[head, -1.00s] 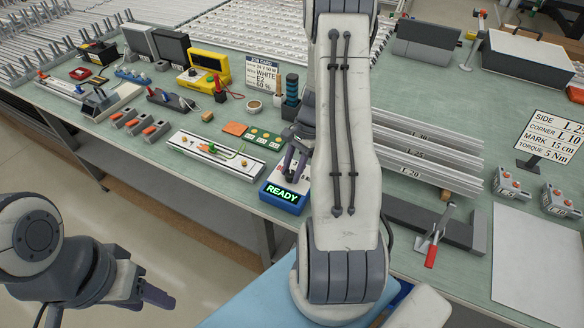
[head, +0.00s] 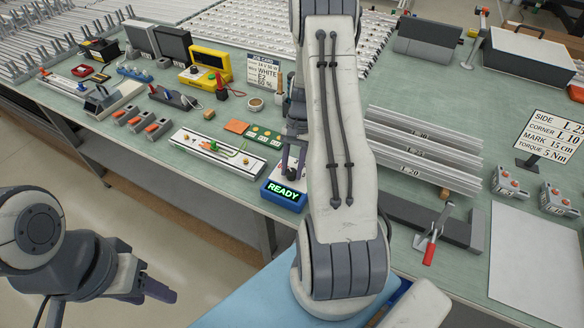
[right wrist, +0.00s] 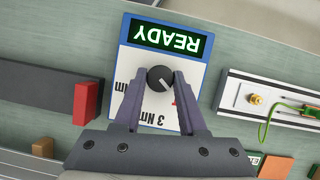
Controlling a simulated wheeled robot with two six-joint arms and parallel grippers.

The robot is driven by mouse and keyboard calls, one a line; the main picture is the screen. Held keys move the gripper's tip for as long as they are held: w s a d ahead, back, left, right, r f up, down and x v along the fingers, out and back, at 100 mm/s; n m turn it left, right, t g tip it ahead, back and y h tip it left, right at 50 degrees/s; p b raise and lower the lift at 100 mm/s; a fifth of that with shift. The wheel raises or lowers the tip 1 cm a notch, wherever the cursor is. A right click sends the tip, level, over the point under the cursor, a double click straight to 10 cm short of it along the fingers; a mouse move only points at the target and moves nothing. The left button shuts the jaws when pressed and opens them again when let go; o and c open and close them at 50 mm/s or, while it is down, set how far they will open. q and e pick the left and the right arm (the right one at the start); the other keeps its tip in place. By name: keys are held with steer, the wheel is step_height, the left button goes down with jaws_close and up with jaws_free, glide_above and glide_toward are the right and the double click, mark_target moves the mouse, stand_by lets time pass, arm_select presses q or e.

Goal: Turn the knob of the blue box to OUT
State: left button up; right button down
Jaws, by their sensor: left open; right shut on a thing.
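The blue box (head: 286,203) stands at the bench's front edge; its screen reads READY in green. In the right wrist view, its white face (right wrist: 133,62) carries a round dark knob (right wrist: 159,75) with a pale pointer line slanting toward the picture's lower right. My right gripper (right wrist: 160,80) is shut on the knob, a finger on either side. Upside-down lettering, "3 Nm" among it, and a bit of red show around the fingers; the rest is hidden. No OUT label is readable. My left gripper (head: 165,293) is open, off the bench at lower left.
A white board with a green cord (head: 217,148) lies just left of the box. A job card (head: 263,70) stands behind. A grey block with a red end (right wrist: 86,102) shows beside the box in the right wrist view. A red-handled clamp (head: 429,246) is at right.

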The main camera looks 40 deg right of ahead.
steer(key=shift+c, duration=2.3)
jaws_free()
steer(key=shift+r, duration=0.1)
steer(key=shift+w+d+r, duration=0.15)
steer(key=shift+d+r, duration=0.05)
steer(key=shift+r, duration=0.05)
steer(key=b+v, duration=0.2)
steer(key=v, duration=0.7)
steer(key=shift+r, duration=0.4)
